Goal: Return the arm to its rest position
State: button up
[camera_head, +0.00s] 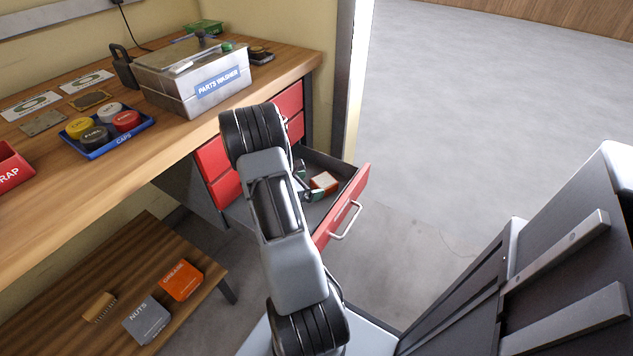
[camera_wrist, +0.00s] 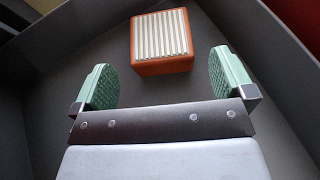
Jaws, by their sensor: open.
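My arm (camera_head: 285,235) reaches forward over an open red-fronted drawer (camera_head: 343,211) under the workbench. In the wrist view my gripper (camera_wrist: 163,80) is open, its two green pads wide apart with nothing between them. Below and ahead of it, an orange block with a ribbed white top (camera_wrist: 162,40) lies on the dark drawer floor. The block also shows in the head view (camera_head: 325,182), to the right of the gripper, which is mostly hidden behind my arm.
The workbench (camera_head: 165,115) holds a parts washer (camera_head: 195,85) and a blue caps tray (camera_head: 110,150). A low wooden shelf (camera_head: 70,270) carries a nuts box (camera_head: 147,321), a grease box (camera_head: 181,280) and a brush (camera_head: 99,307). Open floor (camera_head: 470,90) lies to the right.

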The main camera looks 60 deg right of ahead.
jog(key=shift+w+a+r, duration=0.2)
jog(key=shift+a+r, duration=0.05)
jog(key=shift+a, duration=0.2)
dwell(0.4)
jog(key=shift+s+a+f+m, duration=0.15)
jog(key=shift+s+f+m, duration=0.1)
jog(key=shift+m, duration=0.15)
jog(key=s+a+m+g+y, duration=0.1)
jog(key=s+a+f+m+y, duration=0.1)
jog(key=s+a+m, duration=0.1)
jog(key=shift+s+a+f+g+y, duration=0.1)
jog(key=shift+f+g+y, duration=0.1)
jog(key=shift+g+y, duration=0.2)
jog(key=w+a+r+m+t+y+p, duration=0.1)
jog(key=a+r+m+t+y+p, duration=0.2)
jog(key=a+r+p, duration=0.6)
jog(key=w+a+r+m+t+y+p, duration=0.1)
jog(key=a+r+m+t+y+p, duration=0.2)
jog(key=a+r+p, duration=0.6)
jog(key=w+a+r+m+t+y+p, duration=0.1)
jog(key=a+r+p, duration=0.8)
jog(key=r, duration=2)
jog(key=a+m+t+y, duration=0.2)
jog(key=a+t, duration=0.1)
jog(key=a, duration=0.3)
jog(key=shift+a+m+t+y, duration=0.25)
jog(key=shift+m+t+y, duration=0.05)
jog(key=shift+m, duration=0.1)
jog(key=shift+a+r, duration=0.3)
jog(key=shift+r, duration=0.05)
